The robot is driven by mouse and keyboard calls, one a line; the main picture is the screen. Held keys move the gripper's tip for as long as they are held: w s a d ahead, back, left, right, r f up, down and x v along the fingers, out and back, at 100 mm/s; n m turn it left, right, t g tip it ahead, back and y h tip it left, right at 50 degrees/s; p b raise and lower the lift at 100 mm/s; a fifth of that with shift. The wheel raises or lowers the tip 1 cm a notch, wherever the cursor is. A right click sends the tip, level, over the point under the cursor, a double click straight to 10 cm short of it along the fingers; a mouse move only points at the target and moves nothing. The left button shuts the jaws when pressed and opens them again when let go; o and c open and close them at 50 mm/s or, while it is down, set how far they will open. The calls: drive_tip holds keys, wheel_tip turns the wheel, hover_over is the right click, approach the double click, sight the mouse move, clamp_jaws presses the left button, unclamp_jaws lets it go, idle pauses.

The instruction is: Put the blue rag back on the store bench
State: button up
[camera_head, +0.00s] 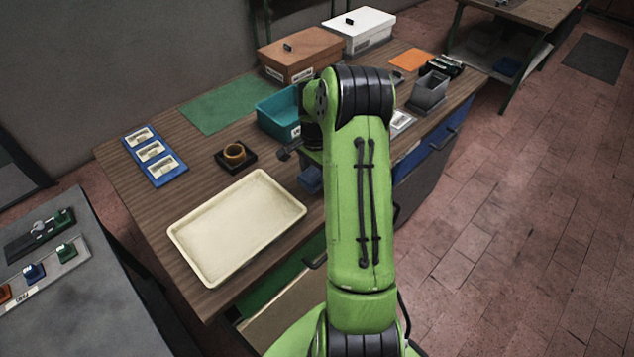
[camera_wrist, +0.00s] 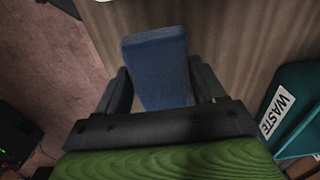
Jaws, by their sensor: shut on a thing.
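The blue rag (camera_wrist: 158,68) is a folded blue block between the two dark fingers of my gripper (camera_wrist: 160,88) in the wrist view. The gripper is shut on it. In the head view a piece of blue (camera_head: 311,179), apparently the rag, shows beside my green arm, over the wooden bench (camera_head: 205,215) and near its front side. My arm hides most of the gripper there. I cannot tell whether the rag touches the bench top. Which bench is the store bench is not labelled in view.
A teal waste bin (camera_head: 275,118) stands close by; it also shows in the wrist view (camera_wrist: 292,105). A cream tray (camera_head: 235,225), a dark block with a ring (camera_head: 235,155) and a blue holder (camera_head: 155,155) lie leftward. A drawer below stands open. The green mat (camera_head: 218,103) is clear.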

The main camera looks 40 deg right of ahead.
sight(316, 174)
drive_tip(key=shift+f, duration=1.85)
drive_tip(key=o, duration=0.9)
drive_tip(key=shift+o, duration=0.2)
drive_tip(key=shift+r, duration=0.1)
